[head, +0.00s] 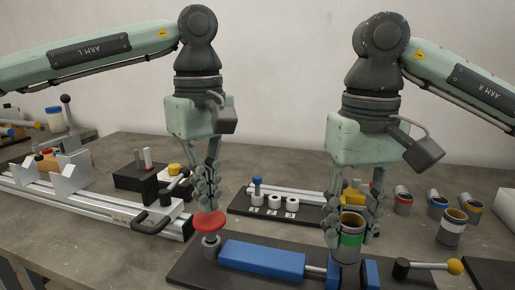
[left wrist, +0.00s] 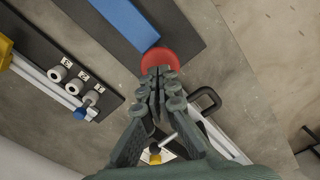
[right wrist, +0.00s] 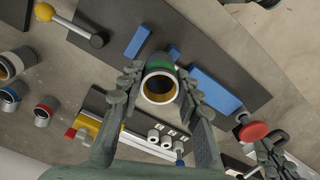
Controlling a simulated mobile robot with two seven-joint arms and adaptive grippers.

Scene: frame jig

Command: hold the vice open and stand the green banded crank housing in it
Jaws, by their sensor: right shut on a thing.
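The green banded crank housing (head: 351,240) is a grey cylinder, upright, with its open top showing in the right wrist view (right wrist: 158,86). My right gripper (head: 353,222) is shut around it. Its lower end is at the gap between the small blue jaws (head: 370,272) of the vice; I cannot tell whether it rests on anything. The vice has a long blue body (head: 262,258) on a dark plate, and a red round knob (head: 209,222) at its left end. My left gripper (head: 207,203) has its fingers together, right over the knob and apparently touching it.
A lever with a yellow ball (head: 454,266) sticks out at the vice's right end. Several banded housings (head: 452,228) stand at the right. Behind the vice is a dark board with white rings (head: 274,202). A metal rail fixture (head: 100,200) lies at the left.

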